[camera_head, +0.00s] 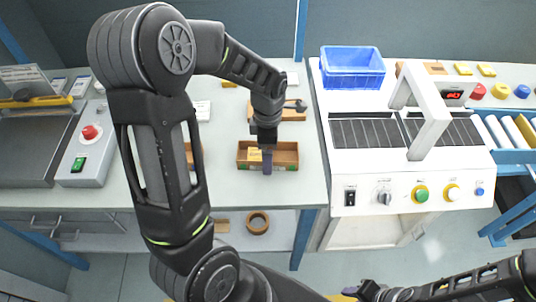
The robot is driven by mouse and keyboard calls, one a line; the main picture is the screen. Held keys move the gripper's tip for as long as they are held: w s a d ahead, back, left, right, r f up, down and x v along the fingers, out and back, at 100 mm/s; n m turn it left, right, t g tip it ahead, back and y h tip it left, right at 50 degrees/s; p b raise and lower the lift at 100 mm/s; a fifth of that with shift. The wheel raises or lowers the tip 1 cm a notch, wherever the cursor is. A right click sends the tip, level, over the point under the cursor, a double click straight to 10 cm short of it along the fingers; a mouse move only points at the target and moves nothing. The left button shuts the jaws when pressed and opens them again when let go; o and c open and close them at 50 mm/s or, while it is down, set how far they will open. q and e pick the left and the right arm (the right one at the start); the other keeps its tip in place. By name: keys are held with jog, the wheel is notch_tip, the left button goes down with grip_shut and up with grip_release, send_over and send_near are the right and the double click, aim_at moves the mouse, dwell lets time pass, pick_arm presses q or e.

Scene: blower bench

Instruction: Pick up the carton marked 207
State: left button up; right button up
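No carton with a readable 207 shows. A brown open-topped box (285,166) stands near the front edge of the left bench, with a small tan piece (255,156) inside it. My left gripper (267,158) points down over the middle of this box. A narrow dark purple shape shows at its tip in front of the box, and I cannot tell whether it is a finger or a held thing. The gripper hides part of the box. My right gripper (366,291) is low at the bottom edge, away from the benches; its fingers are too small to read.
A wooden tray (292,114) with a dark tool lies behind the box. A control box (86,150) is at left. A tape roll (258,222) is on the lower shelf.

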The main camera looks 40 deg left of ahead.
pick_arm(q)
jog(key=shift+f, duration=0.65)
jog(key=shift+c, duration=0.3)
jog(key=c, duration=1.4)
jog(key=shift+r, duration=0.1)
jog(key=shift+c, duration=0.2)
notch_tip(320, 180, up, 10)
jog(key=b, duration=0.1)
